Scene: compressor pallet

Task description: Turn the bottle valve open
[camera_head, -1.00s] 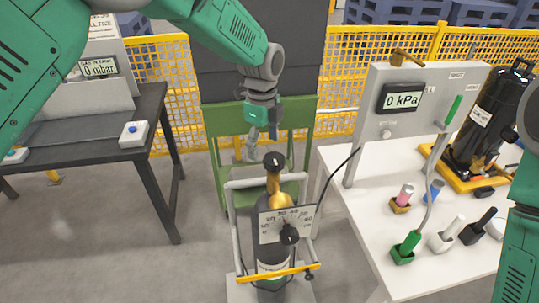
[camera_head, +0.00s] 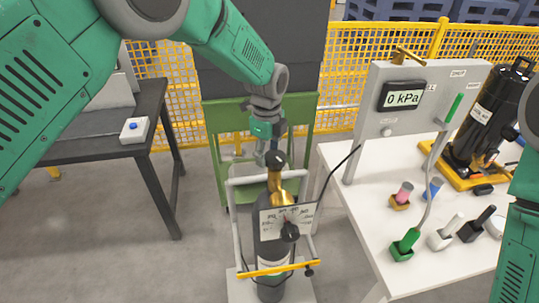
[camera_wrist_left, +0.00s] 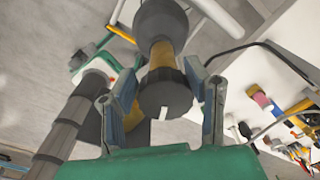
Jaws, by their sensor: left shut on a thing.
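The gas bottle (camera_head: 270,250) stands upright in a small cart, with a brass neck and a black valve knob (camera_head: 275,160) on top. My left gripper (camera_head: 267,147) comes from above and behind and is shut on the valve knob. In the left wrist view the knob (camera_wrist_left: 166,92), with a white mark on its rim, sits between the two fingers of the left gripper (camera_wrist_left: 160,80). My right gripper is out of view.
A white table (camera_head: 345,195) at right holds a panel reading 0 kPa (camera_head: 404,97), several coloured fittings and a black compressor (camera_head: 487,120) on a yellow base. A dark bench (camera_head: 95,148) with a blue-button box (camera_head: 133,130) is at left. A black hose (camera_head: 328,180) runs from bottle to panel.

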